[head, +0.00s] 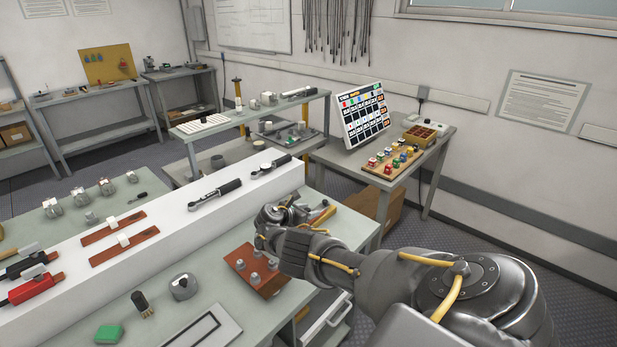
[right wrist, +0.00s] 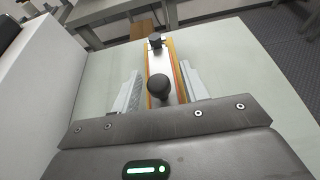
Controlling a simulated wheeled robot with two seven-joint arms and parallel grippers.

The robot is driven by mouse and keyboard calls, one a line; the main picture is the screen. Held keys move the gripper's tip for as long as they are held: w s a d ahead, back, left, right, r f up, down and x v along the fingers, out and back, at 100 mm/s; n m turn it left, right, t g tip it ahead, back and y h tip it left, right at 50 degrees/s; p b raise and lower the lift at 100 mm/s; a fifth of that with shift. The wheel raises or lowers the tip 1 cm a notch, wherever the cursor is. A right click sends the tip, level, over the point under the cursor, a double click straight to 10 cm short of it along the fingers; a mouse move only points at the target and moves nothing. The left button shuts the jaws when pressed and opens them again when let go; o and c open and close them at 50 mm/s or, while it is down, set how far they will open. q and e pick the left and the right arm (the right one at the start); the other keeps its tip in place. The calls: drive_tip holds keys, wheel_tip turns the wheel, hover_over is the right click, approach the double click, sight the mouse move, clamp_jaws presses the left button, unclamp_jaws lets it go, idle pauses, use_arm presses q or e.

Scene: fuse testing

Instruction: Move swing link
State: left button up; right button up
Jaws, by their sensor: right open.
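A long orange-edged base with a pale metal bar, which looks like the swing link (right wrist: 165,62), lies on the light table in the right wrist view. It has a round black knob (right wrist: 158,87) near me and a smaller black knob (right wrist: 155,41) at its far end. My right gripper (right wrist: 161,86) is open, with one finger on each side of the near knob and visible gaps to it. In the head view my right gripper (head: 290,212) is over the worktable and hides most of this piece; only an orange end (head: 322,215) shows. My left gripper is out of view.
A long white raised block (head: 170,225) stands left of my gripper, with tools on top. A brown plate with several metal pegs (head: 256,270) lies nearby. A side table with a display panel (head: 362,115) stands behind. Some bare tabletop (head: 350,228) is right of the piece.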

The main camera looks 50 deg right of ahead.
drive_tip(key=shift+a+r, duration=0.15)
drive_tip(key=shift+a, duration=0.1)
drive_tip(key=p+v, duration=0.4)
drive_tip(key=v, duration=0.5)
drive_tip(key=shift+p, duration=0.35)
drive_tip(key=shift+a+r, duration=0.15)
drive_tip(key=shift+a, duration=0.45)
